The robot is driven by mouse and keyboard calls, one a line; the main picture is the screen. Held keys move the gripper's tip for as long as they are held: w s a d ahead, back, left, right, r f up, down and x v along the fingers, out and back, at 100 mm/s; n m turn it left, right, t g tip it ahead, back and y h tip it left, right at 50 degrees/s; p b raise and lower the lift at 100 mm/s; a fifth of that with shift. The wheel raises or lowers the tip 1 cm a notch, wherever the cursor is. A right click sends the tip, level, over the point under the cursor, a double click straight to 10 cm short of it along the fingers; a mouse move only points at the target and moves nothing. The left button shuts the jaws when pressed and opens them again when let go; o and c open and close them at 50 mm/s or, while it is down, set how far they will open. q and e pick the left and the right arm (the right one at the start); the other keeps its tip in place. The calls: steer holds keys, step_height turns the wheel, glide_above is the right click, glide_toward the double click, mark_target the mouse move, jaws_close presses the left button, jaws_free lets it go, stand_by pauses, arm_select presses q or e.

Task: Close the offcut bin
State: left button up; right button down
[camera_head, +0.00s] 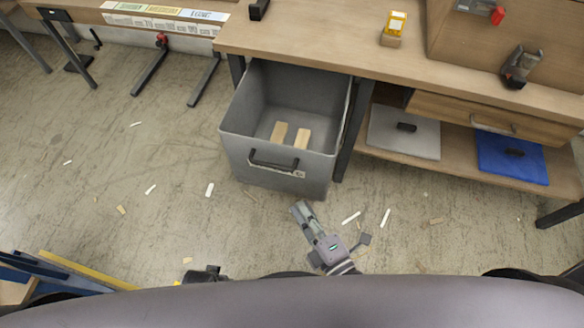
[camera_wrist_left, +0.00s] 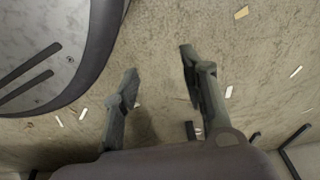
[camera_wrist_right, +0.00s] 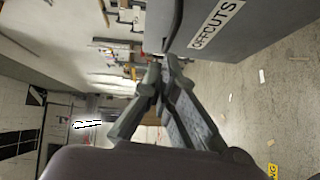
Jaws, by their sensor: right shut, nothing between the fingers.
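The grey offcut bin (camera_head: 312,172) is pulled out from under the workbench and stands open. Two wooden offcuts (camera_head: 290,133) lie inside it. A black handle (camera_head: 273,165) is on its front. My right gripper (camera_head: 298,208) is shut and empty, just in front of the bin's lower front, apart from the handle. In the right wrist view the bin's front (camera_wrist_right: 205,22) with its OFFCUTS label is close beside the shut fingertips (camera_wrist_right: 163,68); contact cannot be told. My left gripper (camera_wrist_left: 158,60) is open and empty above the floor in the left wrist view.
The workbench top (camera_head: 320,50) runs above the bin, and its leg (camera_head: 352,130) stands right of it.

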mark_target(286, 169)
arm_select(q)
steer(key=shift+w+r, duration=0.3)
arm_select(e)
steer(key=shift+n+y, duration=0.3)
steer(key=shift+n, duration=0.3)
steer(key=shift+w+a+r, duration=0.35)
steer(key=shift+w+a, duration=0.25)
steer(key=shift+w, duration=1.55)
steer(key=shift+w+a+r, duration=0.4)
steer(key=shift+w+a, duration=0.2)
steer(key=shift+w, duration=1.5)
steer(key=shift+w+a+r, duration=0.35)
steer(key=shift+w+a, duration=0.25)
steer(key=shift+w, duration=1.55)
